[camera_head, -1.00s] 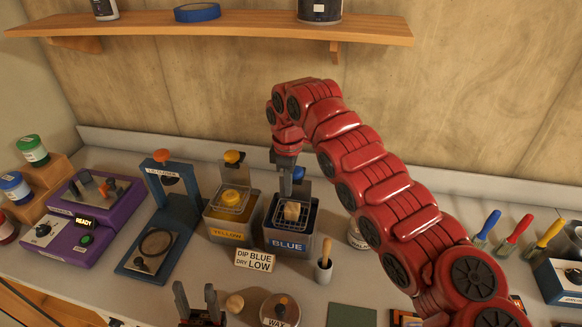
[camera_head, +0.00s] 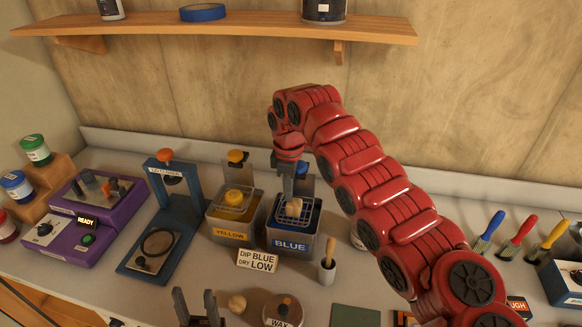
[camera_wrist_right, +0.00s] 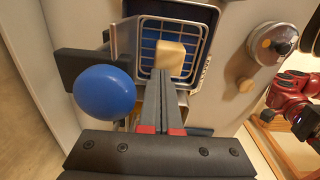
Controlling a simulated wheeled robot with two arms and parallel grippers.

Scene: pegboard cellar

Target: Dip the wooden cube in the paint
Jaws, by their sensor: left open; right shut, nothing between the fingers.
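The wooden cube (camera_head: 294,207) sits in a wire basket at the blue paint tank (camera_head: 291,239), labelled BLUE; it also shows in the right wrist view (camera_wrist_right: 170,59). Whether paint touches the cube is unclear; its visible faces look bare wood. My right gripper (camera_head: 287,199) is shut and empty, pointing down beside the cube. In the right wrist view its fingers (camera_wrist_right: 163,90) end just short of the cube; contact cannot be told. A blue ball knob (camera_wrist_right: 103,92) stands beside these fingers. My left gripper (camera_head: 199,304) is open and empty at the front edge.
The yellow tank (camera_head: 230,232) stands left of the blue one. A sign (camera_head: 257,261) reads DIP BLUE, DRY LOW. A blue-framed stand (camera_head: 181,212) and a purple READY machine (camera_head: 91,226) are further left. A wax pot (camera_head: 283,309) and brush holder (camera_head: 327,268) stand in front.

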